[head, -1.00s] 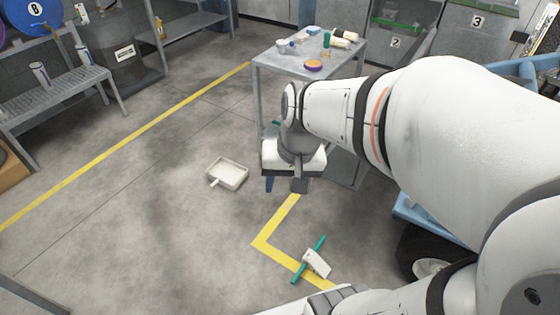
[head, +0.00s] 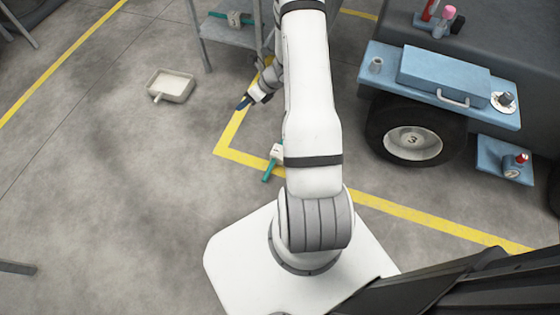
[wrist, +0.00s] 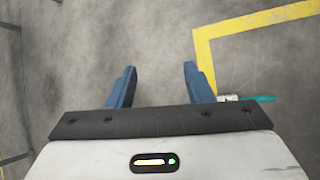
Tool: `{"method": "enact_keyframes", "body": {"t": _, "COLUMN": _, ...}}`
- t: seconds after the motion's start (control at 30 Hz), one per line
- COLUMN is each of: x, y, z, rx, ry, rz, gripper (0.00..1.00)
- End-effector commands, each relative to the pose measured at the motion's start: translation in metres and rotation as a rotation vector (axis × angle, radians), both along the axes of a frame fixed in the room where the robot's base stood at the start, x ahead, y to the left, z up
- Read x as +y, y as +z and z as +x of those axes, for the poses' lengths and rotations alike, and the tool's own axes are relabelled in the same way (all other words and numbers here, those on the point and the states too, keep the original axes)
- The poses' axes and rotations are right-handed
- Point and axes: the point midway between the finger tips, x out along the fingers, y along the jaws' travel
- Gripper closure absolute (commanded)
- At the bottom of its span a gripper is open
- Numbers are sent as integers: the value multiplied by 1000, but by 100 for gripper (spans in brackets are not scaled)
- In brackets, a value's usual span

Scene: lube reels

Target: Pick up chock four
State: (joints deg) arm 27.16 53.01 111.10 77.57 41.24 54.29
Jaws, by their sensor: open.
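A white block with a teal bar (head: 276,156) lies on the floor at the corner of the yellow line, partly hidden by my arm. It looks like a wheel chock, but I cannot read a number on it. In the wrist view, its teal bar (wrist: 258,99) and a bit of white show at the right, outside my fingers. My gripper (head: 243,102) is low, beyond the block and left of my arm. In the wrist view my blue fingers (wrist: 157,76) are apart, with bare floor between them.
A similar teal and white item (head: 232,18) is on the grey table's lower shelf.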

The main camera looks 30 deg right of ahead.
Motion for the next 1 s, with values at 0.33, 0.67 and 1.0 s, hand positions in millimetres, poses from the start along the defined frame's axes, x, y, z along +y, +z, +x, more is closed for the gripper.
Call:
{"method": "enact_keyframes", "body": {"t": 0.33, "x": -62, "y": -257, "z": -47, "rx": 365, "ry": -776, "rz": 254, "gripper": 53}}
{"method": "enact_keyframes", "body": {"t": 0.67, "x": -75, "y": -369, "z": -97, "rx": 538, "ry": -1164, "rz": 365, "gripper": 53}}
{"method": "enact_keyframes", "body": {"t": 1.0, "x": -65, "y": -401, "z": -87, "rx": 548, "ry": -1185, "rz": 371, "gripper": 53}}
